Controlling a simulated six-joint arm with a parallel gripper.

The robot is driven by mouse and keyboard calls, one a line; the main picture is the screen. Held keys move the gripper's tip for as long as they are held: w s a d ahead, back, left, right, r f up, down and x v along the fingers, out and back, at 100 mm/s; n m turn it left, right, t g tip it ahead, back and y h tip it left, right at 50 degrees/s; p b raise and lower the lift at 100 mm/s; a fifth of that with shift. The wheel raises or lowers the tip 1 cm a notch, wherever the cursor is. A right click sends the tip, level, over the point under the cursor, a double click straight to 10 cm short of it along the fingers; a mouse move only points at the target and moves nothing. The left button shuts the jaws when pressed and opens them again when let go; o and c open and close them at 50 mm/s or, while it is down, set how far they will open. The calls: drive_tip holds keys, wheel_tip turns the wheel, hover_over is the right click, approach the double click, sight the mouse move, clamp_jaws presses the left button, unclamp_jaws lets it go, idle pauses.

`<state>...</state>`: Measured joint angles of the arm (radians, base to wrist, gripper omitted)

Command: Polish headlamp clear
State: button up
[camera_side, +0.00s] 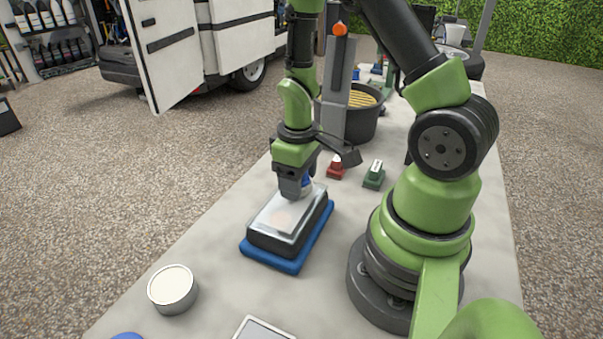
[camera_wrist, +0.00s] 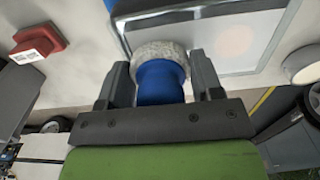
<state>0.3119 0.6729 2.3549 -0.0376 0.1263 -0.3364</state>
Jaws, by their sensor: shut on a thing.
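The headlamp (camera_side: 262,238) is a dark box with a clear, pale-topped lens (camera_side: 290,208). It lies on a blue mat (camera_side: 272,261) on the bench. A faint pinkish patch shows on the lens. My gripper (camera_side: 297,192) points down over the lens's far end. In the wrist view its fingers (camera_wrist: 160,85) are shut on a blue-handled polishing pad (camera_wrist: 158,78) with a round, whitish-grey fleecy face. The pad overlaps the near edge of the lens (camera_wrist: 222,38) in that view. I cannot tell whether the pad touches the lens.
A round white-topped tin (camera_side: 173,287) stands at the front left of the bench. A framed pale panel (camera_side: 262,329) is at the front edge. Behind the headlamp are a red block (camera_side: 336,170), a green block (camera_side: 374,176) and a black bucket (camera_side: 364,123) with a yellow grate.

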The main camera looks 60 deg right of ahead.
sight(270, 229)
drive_tip(key=shift+a+f, duration=0.15)
drive_tip(key=shift+a, duration=5.25)
